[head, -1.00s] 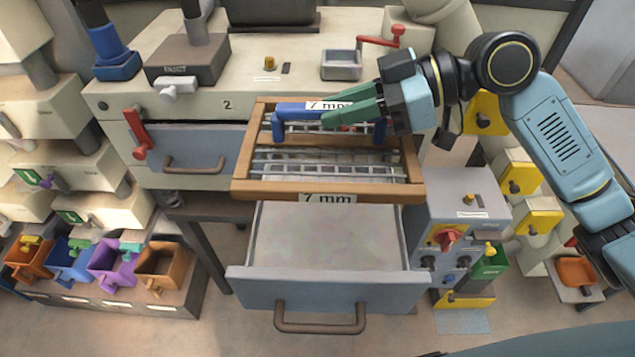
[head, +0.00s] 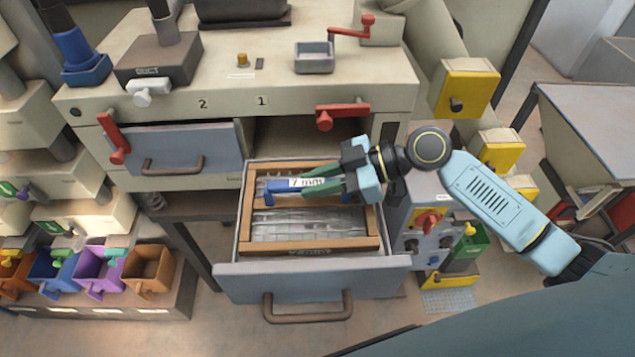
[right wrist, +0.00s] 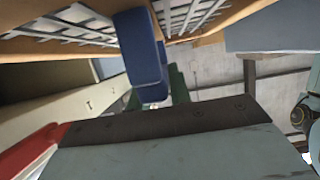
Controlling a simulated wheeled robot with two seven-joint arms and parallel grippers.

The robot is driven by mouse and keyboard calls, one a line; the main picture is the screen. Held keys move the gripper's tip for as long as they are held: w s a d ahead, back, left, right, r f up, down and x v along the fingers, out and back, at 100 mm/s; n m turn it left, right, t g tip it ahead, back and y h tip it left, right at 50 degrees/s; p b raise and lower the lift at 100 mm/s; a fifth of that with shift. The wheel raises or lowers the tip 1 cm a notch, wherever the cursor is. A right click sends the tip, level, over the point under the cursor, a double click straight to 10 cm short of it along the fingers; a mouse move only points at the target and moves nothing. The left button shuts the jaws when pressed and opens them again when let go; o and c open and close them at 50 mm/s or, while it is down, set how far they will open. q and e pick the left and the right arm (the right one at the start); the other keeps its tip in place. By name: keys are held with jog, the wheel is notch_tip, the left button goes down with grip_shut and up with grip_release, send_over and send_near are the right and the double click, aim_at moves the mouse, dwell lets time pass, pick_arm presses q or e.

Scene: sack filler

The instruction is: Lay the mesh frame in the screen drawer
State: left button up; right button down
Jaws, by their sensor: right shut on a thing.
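The mesh frame (head: 312,243) has a wooden border, wire mesh, a "7 mm" label and a blue handle (head: 275,187). In the head view it lies within the outline of the open grey screen drawer (head: 312,281), close to level. I cannot tell whether it touches the drawer floor. My right gripper (head: 318,187), with green fingers, is shut on the blue handle from the right. In the right wrist view the handle (right wrist: 140,50) is up close, with the frame's mesh (right wrist: 75,25) above it. My left gripper is not in view.
A closed grey drawer (head: 175,150) with a red lever is at the left of the bench (head: 220,85). An open bay is above the screen drawer. A control box with a red knob (head: 430,219) stands close right. Coloured bins (head: 98,268) sit at lower left.

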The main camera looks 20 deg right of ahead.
jog(key=shift+f, duration=0.5)
jog(key=shift+f, duration=0.1)
jog(key=c, duration=1.3)
grip_release()
jog(key=b+v, duration=0.2)
jog(key=v, duration=0.8)
jog(key=shift+s+d+b, duration=0.15)
jog(key=shift+d+b, duration=0.15)
jog(key=shift+s+d+r, duration=0.15)
jog(key=shift+d+r, duration=0.25)
jog(key=shift+d, duration=0.2)
